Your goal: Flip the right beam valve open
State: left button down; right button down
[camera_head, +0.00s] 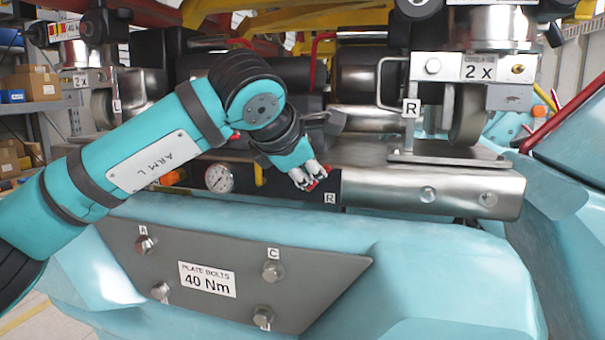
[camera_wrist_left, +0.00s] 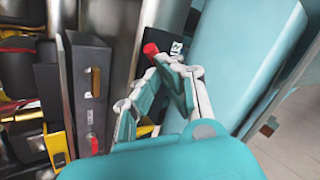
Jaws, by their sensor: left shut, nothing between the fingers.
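The right beam valve's red handle (camera_head: 319,186) shows on the dark block at the beam, just above the white R label (camera_head: 330,198). Its red end (camera_wrist_left: 150,49) also shows in the left wrist view, beside the fingertips. My left gripper (camera_head: 311,178) is shut and empty, its fingertips at or very near the red handle; I cannot tell whether they touch it. In the left wrist view the fingers (camera_wrist_left: 176,65) come together close to the R label (camera_wrist_left: 177,48). The valve body is mostly hidden behind the fingers. My right gripper is not in view.
A round pressure gauge (camera_head: 219,178) sits left of the gripper. The steel beam (camera_head: 430,190) runs to the right. A grey plate (camera_head: 230,255) with several bolts lies below. A second red part (camera_wrist_left: 93,143) shows on the dark panel in the wrist view.

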pick_arm(q)
jog(key=m+y, duration=0.1)
jog(key=d+m+y+b, duration=0.1)
jog(key=shift+s+d+f+t+y, duration=0.2)
jog(key=shift+d+f+t+y, duration=0.1)
jog(key=shift+t, duration=0.1)
jog(key=shift+s+d+f+m+t+y+b, duration=0.1)
jog(key=shift+d+f+m+t+y+b, duration=0.1)
jog(key=shift+m+y+b, duration=0.15)
jog(key=shift+d+f+m+t+y+b, duration=0.1)
jog(key=shift+m+t+y+b, duration=0.15)
jog(key=shift+y, duration=0.2)
jog(key=shift+r, duration=0.15)
jog(key=shift+r+p, duration=0.65)
